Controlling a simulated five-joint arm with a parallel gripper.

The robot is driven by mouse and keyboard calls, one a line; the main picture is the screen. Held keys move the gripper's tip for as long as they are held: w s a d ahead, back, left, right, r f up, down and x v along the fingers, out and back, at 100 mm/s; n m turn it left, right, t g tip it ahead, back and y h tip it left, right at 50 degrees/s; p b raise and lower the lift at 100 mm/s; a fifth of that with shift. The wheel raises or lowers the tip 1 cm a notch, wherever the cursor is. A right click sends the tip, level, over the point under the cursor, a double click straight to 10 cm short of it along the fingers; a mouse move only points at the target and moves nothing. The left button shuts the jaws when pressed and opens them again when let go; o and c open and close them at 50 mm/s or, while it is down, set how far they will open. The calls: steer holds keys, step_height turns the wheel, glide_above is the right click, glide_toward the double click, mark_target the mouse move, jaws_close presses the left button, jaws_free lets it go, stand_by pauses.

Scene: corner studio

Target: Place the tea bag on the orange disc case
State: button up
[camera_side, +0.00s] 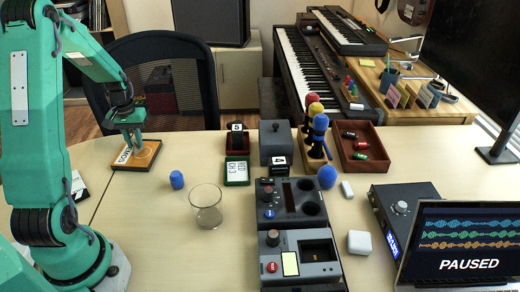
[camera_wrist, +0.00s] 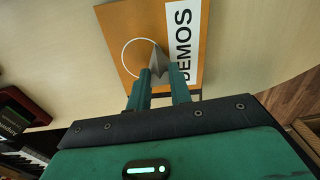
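The orange disc case (camera_side: 151,148) lies flat at the table's left, with a white "DEMOS" strip and a white ring; it fills the upper middle of the wrist view (camera_wrist: 137,25). A small grey pyramid-shaped tea bag (camera_wrist: 158,62) is between my fingertips, in front of the case, its tip over the orange face near the white strip. My gripper (camera_side: 133,145) points down right at the case; in the wrist view, its fingers (camera_wrist: 159,76) appear closed against the tea bag's sides. Whether the tea bag touches the case is hard to tell.
A blue piece (camera_side: 177,180) and a clear glass (camera_side: 206,207) stand right of the case. Grey devices (camera_side: 290,205) fill the table's middle. Bare table surrounds the case's front and right.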

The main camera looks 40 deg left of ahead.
steer(key=o, duration=0.3)
steer(key=shift+o, duration=0.2)
steer(key=shift+r, duration=0.2)
step_height(320, 180, up, 12)
stand_by(0.4)
stand_by(0.5)
steer(key=s+d+r+m+t+y, duration=0.1)
steer(key=d+r+m+t, duration=0.3)
steer(key=d, duration=0.8)
steer(key=s+d+r+m, duration=0.15)
steer(key=d+r, duration=0.35)
steer(key=d, duration=0.8)
steer(key=s+d+m+t+h, duration=0.1)
steer(key=s+d+m, duration=0.2)
steer(key=s+d, duration=0.2)
steer(key=shift+s+d+f+t, duration=0.2)
steer(key=shift+d+t, duration=0.1)
steer(key=shift+d, duration=0.5)
